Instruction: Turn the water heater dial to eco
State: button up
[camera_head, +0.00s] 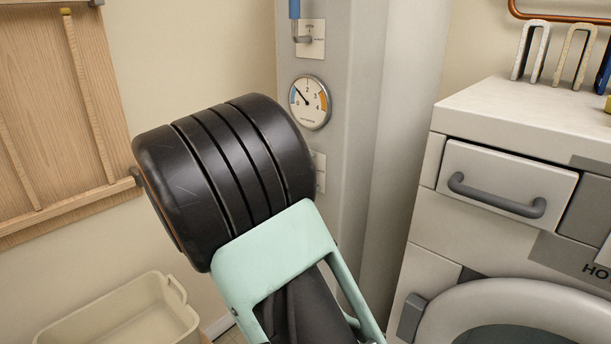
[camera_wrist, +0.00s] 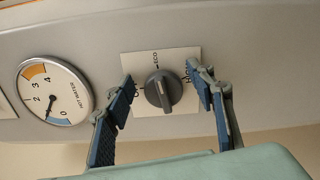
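The water heater dial (camera_wrist: 163,93) is a dark grey round knob with a raised grip on a pale plate. The plate reads ECO at its top, with further lettering at left and right, partly behind my fingers. The grip runs roughly up and down in the wrist view; I cannot clearly tell its pointing end. My gripper (camera_wrist: 161,80) is open, one finger on each side of the knob, with visible gaps. Whether the fingertips touch the plate is unclear. In the head view my arm hides the knob, and only an edge of its plate (camera_head: 320,172) shows on the heater (camera_head: 362,130).
A hot water gauge (camera_head: 310,102) sits above the plate; it also shows in the wrist view (camera_wrist: 53,92). A blue-handled lever (camera_head: 295,12) is higher up. A white washer (camera_head: 492,180) stands right, a beige bin (camera_head: 125,318) lower left, a wooden panel (camera_head: 50,120) left.

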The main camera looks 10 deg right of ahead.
jog(key=v, duration=1.2)
